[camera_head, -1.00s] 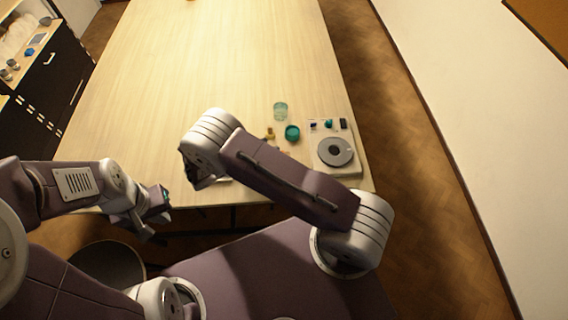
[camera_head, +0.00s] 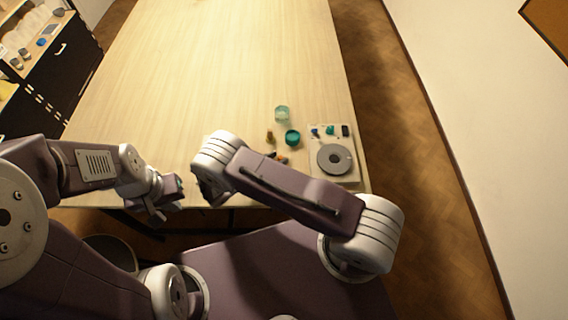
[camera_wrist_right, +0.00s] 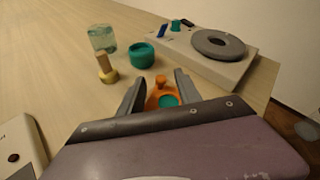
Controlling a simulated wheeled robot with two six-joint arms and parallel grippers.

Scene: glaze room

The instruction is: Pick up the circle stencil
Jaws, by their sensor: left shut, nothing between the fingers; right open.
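An orange piece with a round teal middle and a small knob (camera_wrist_right: 161,98), which I take for the circle stencil, lies on the table between the fingers of my right gripper (camera_wrist_right: 159,86) in the right wrist view. The fingers are open, one on each side of it. Its near part is hidden by the gripper body. In the head view a bit of orange (camera_head: 282,157) shows just past my right arm, which hides most of the right gripper. My left gripper (camera_head: 167,194) is shut and empty by the table's near edge, at the left.
Beyond the orange piece stand a wooden-handled tool (camera_wrist_right: 106,70), a teal pot (camera_wrist_right: 142,55) and a clear greenish jar (camera_wrist_right: 102,38). A white device with a grey disc (camera_wrist_right: 218,43) stands at the right. A pale box (camera_wrist_right: 18,148) is at lower left. The far table (camera_head: 230,50) is clear.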

